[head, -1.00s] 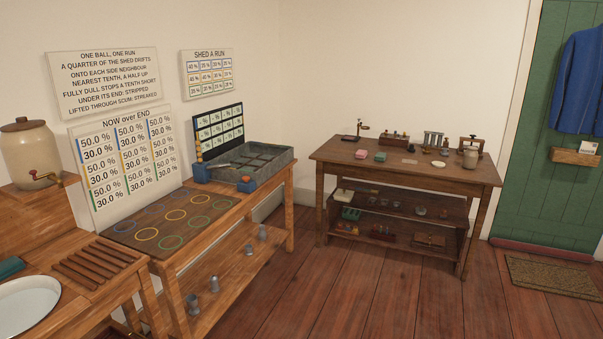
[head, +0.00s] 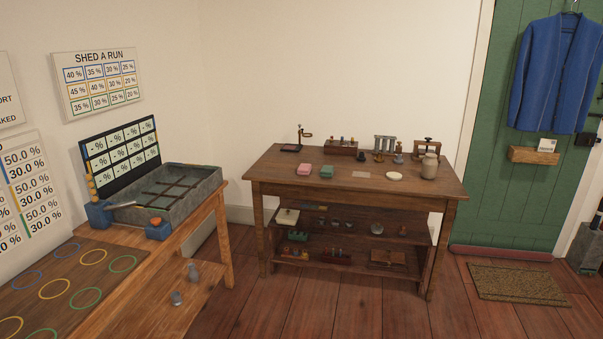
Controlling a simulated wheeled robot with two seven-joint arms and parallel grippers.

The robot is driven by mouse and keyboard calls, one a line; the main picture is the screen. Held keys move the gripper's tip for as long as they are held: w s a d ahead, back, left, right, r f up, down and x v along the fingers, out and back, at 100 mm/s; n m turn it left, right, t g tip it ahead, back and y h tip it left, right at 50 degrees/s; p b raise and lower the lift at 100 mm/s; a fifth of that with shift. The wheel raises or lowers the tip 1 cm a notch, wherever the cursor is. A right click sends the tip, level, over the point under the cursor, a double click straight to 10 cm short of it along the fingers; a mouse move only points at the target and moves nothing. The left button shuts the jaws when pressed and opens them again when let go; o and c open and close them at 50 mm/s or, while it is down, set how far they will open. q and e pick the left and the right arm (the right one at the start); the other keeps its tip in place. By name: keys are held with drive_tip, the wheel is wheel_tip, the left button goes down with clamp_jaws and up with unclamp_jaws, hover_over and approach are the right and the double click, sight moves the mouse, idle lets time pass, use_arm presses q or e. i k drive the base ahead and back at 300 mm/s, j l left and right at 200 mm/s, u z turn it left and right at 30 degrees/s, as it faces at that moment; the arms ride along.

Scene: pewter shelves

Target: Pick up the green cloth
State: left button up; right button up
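A small green folded piece (head: 326,172), which looks like the green cloth, lies on top of the dark wooden table (head: 262,174) at the far wall. It lies just right of a similar pink piece (head: 304,169), with a small gap between them. Both are small in the view, so their material is hard to tell. Neither of my grippers is in view.
A grey trough (head: 190,200) stands on the wooden bench at left. Jars and small metal tools line the table's back, including a grey jar (head: 429,167). The wooden floor (head: 345,305) before the table is clear. A mat (head: 515,283) lies by the green door (head: 500,180).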

sight(327, 171)
drive_tip(key=i, duration=1.5)
drive_tip(key=i+l+u, duration=0.2)
drive_tip(key=i, duration=0.35)
drive_tip(key=i+u, duration=0.15)
drive_tip(key=i, duration=0.4)
drive_tip(key=i+l+u, duration=0.2)
drive_tip(key=i, duration=0.35)
drive_tip(key=l, duration=0.1)
